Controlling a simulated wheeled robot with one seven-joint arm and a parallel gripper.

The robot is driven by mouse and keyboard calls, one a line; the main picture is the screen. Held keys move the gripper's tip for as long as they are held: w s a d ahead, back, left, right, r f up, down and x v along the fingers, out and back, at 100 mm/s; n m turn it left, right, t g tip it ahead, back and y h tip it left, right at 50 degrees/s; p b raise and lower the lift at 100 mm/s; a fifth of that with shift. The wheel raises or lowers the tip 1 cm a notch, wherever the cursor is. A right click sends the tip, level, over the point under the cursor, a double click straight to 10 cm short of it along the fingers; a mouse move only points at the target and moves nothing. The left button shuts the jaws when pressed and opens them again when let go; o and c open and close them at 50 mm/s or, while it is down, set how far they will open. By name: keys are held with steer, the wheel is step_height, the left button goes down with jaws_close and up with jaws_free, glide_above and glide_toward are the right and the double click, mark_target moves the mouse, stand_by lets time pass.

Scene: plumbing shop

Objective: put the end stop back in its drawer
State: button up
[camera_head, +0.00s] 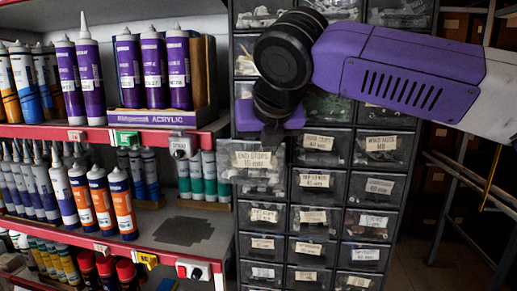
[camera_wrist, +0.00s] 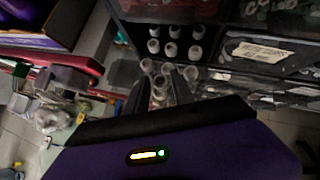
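The drawer labelled "END STOPS" (camera_head: 252,160) is pulled out from the cabinet, in its left column. It is clear-walled and holds pale small parts that are hard to make out. My gripper (camera_head: 272,137) points down just above this drawer, its fingers dark and mostly hidden by the wrist in the head view. In the wrist view the two dark fingertips (camera_wrist: 161,85) stand apart, with greyish round pieces showing between and beyond them. I cannot tell whether one piece is gripped or all lie in the drawer below. No single end stop can be picked out with certainty.
The cabinet has several other labelled drawers (camera_head: 312,180), which look shut. A shelf unit with a red-edged shelf (camera_head: 60,133) stands close on the left, with sealant tubes (camera_head: 90,75) and cartridges. A metal rack (camera_head: 465,185) stands at the right.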

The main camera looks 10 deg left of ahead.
steer(key=b+v, duration=0.2)
steer(key=v, duration=1)
